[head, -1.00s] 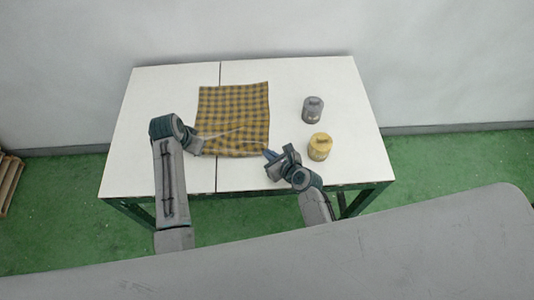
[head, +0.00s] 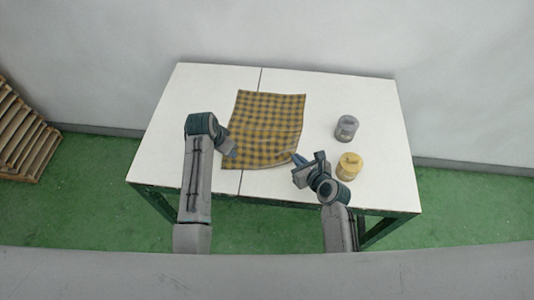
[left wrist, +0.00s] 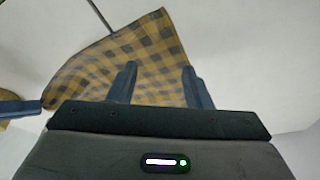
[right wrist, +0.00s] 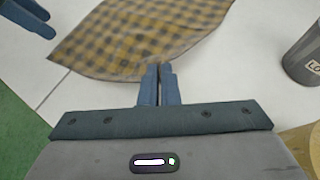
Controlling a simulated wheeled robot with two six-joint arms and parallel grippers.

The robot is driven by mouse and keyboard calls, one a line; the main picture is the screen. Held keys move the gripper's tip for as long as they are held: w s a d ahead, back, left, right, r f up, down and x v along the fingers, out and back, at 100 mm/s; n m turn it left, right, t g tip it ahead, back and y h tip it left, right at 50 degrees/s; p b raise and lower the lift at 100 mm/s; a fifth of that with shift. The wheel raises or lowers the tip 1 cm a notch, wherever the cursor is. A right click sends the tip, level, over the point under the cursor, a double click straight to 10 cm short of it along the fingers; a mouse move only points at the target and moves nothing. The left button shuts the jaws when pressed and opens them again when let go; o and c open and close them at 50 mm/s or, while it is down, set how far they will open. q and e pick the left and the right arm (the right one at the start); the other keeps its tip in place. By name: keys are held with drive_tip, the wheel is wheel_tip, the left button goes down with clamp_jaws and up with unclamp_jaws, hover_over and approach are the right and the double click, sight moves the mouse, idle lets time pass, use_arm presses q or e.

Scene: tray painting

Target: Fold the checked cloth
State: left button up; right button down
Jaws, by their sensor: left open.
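The yellow-brown and dark checked cloth (head: 265,125) lies spread on the white table, its near edge uneven. My left gripper (head: 232,154) is at the cloth's near left side. In the left wrist view its fingers (left wrist: 160,77) are apart, over the cloth, with nothing visibly gripped. My right gripper (head: 297,158) is at the near right corner. In the right wrist view its fingers (right wrist: 158,68) are close together on the cloth's edge (right wrist: 130,45), pinching it. The cloth between the right fingertips is hidden.
A grey canister (head: 346,128) and a yellow canister (head: 349,167) stand right of the cloth, the yellow one close to my right gripper. The white table (head: 215,90) is clear behind and left of the cloth. Stacked pallets (head: 22,130) are on the floor at far left.

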use_arm(q)
drive_tip(key=o, duration=0.8)
drive_tip(key=shift+o, duration=0.2)
drive_tip(key=shift+g+y, duration=0.5)
drive_tip(key=shift+g, duration=0.2)
drive_tip(key=r+p, duration=0.4)
drive_tip(key=p, duration=0.1)
drive_tip(key=s+r+p, duration=0.1)
drive_tip(key=p, duration=0.2)
drive_tip(key=shift+a+r, duration=0.25)
drive_tip(key=shift+r, duration=0.15)
use_arm(e)
wheel_tip(320, 180, up, 9)
drive_tip(key=shift+f, duration=0.2)
use_arm(q)
drive_tip(key=shift+w, duration=0.1)
use_arm(e)
drive_tip(key=shift+f, duration=0.15)
